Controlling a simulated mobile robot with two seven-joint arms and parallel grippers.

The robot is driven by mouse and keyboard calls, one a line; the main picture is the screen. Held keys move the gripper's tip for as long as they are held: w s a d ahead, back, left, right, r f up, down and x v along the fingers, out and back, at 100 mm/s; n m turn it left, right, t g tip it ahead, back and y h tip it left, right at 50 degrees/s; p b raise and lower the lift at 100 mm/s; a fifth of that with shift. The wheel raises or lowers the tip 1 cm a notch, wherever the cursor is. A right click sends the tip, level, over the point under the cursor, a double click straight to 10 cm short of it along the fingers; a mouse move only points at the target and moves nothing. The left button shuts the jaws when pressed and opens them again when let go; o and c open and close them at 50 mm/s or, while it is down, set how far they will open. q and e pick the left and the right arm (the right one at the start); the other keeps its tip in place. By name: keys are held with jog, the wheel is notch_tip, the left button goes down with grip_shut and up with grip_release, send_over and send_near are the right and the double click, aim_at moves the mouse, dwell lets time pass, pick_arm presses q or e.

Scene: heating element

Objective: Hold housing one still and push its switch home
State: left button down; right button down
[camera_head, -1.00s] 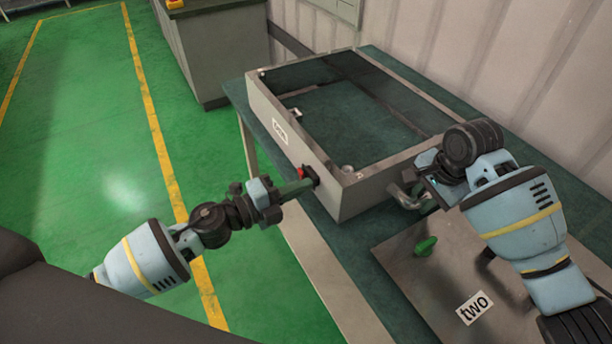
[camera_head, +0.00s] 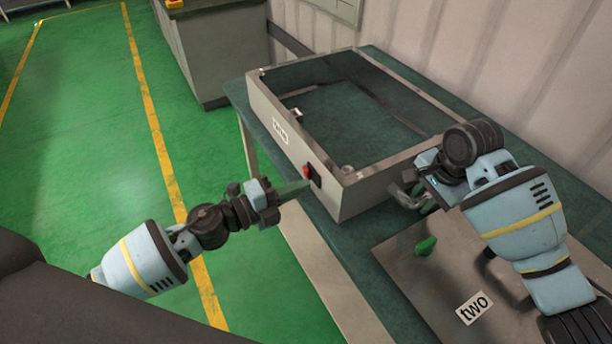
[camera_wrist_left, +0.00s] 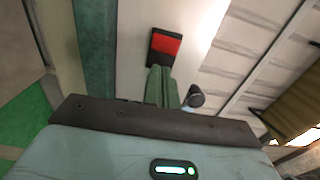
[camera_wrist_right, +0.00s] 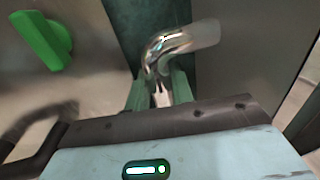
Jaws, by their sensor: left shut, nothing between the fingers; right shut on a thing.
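Housing one is the open grey box (camera_head: 355,196) on the table, with a small label on its long side. Its red switch (camera_head: 310,171) sits in a black frame near the front corner. The switch also shows in the left wrist view (camera_wrist_left: 166,44). My left gripper (camera_head: 303,187) is shut and empty, its fingertips just short of the switch. I cannot tell whether they touch it. My right gripper (camera_head: 412,190) is shut on the bent metal handle (camera_wrist_right: 180,42) at the box's near end. The arm hides part of that handle in the head view.
A grey panel (camera_head: 395,262) labelled "two" lies in front, with a green knob (camera_head: 426,246) on it. The green table top (camera_head: 314,218) shows as a strip beside the box. Open floor lies left. A corrugated wall stands behind.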

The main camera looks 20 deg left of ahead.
pick_arm(q)
jog(key=v, duration=0.6)
jog(key=shift+s+a, duration=0.2)
jog(key=shift+a, duration=0.05)
pick_arm(e)
jog(key=shift+a, duration=0.15)
pick_arm(q)
jog(key=shift+r, duration=0.1)
pick_arm(e)
jog(key=c, duration=1.1)
grip_release()
jog(key=r, duration=0.4)
jog(key=s+d+r, duration=0.1)
jog(key=r, duration=0.7)
jog(key=shift+s+d, duration=0.35)
pick_arm(q)
jog(key=shift+s+a, duration=0.1)
pick_arm(e)
jog(key=shift+s+a+f, duration=0.1)
